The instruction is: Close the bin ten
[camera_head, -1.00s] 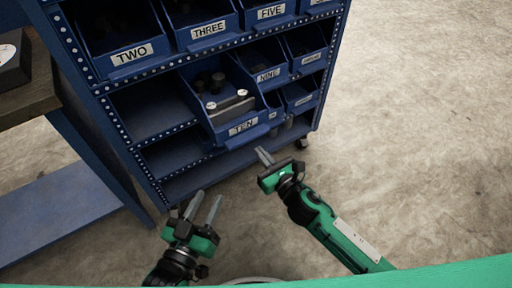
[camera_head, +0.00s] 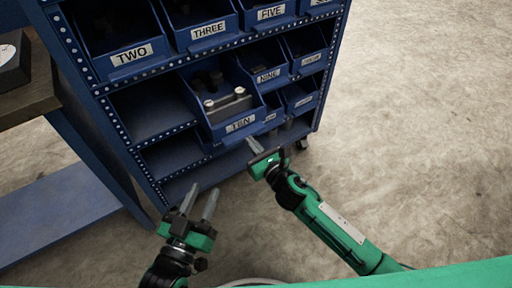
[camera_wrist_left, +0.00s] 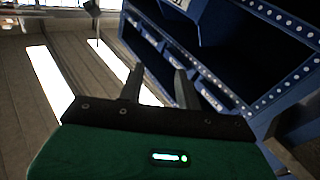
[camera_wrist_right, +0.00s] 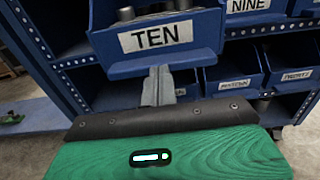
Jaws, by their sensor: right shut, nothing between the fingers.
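Bin ten (camera_head: 218,128) is a blue open-topped bin with a white TEN label, holding metal parts. It sticks out of the shelf's middle row, past the neighbouring bins. In the right wrist view its labelled front (camera_wrist_right: 158,42) is straight ahead. My right gripper (camera_head: 251,144) is shut and empty, its fingertips just below and in front of the bin's front. I cannot tell if they touch it. My left gripper (camera_head: 204,194) is open and empty, low in front of the rack, away from the bin.
The blue rack (camera_head: 150,196) holds other labelled bins, with bin nine (camera_head: 265,77) right beside bin ten. The slot left of bin ten is empty. A wooden bench (camera_head: 35,95) stands at the left. The floor at the right is clear.

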